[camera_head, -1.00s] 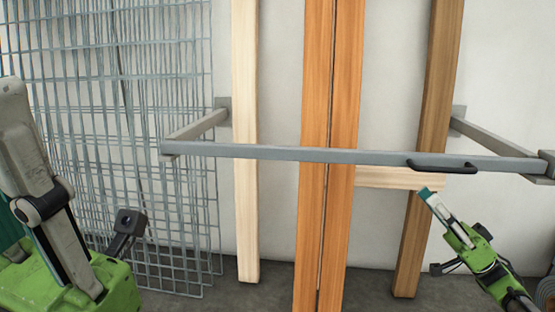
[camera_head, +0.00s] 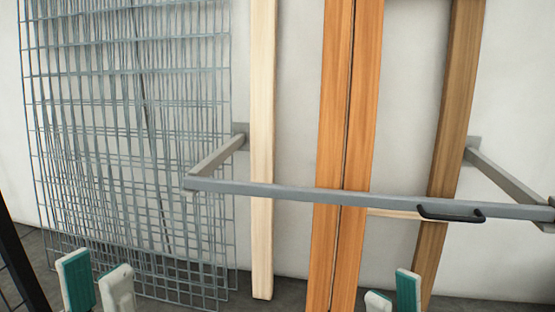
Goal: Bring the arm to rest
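Only the fingertips of my two grippers show, at the bottom edge of the head view. My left gripper (camera_head: 97,285) is at the lower left, in front of the wire mesh panels. Its two pale fingers with teal pads stand upright with a gap between them, and nothing shows in the gap. My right gripper (camera_head: 393,294) is at the lower right, below the grey bar. Its two fingers are also apart, with nothing visible between them. The arms and gripper bodies are out of view.
A grey horizontal bar (camera_head: 270,193) with a black handle (camera_head: 451,213) crosses the view. Behind it stand a pale post (camera_head: 262,150), orange planks (camera_head: 360,120) and a brown post (camera_head: 455,100). Wire mesh panels (camera_head: 130,130) lean against the wall at left.

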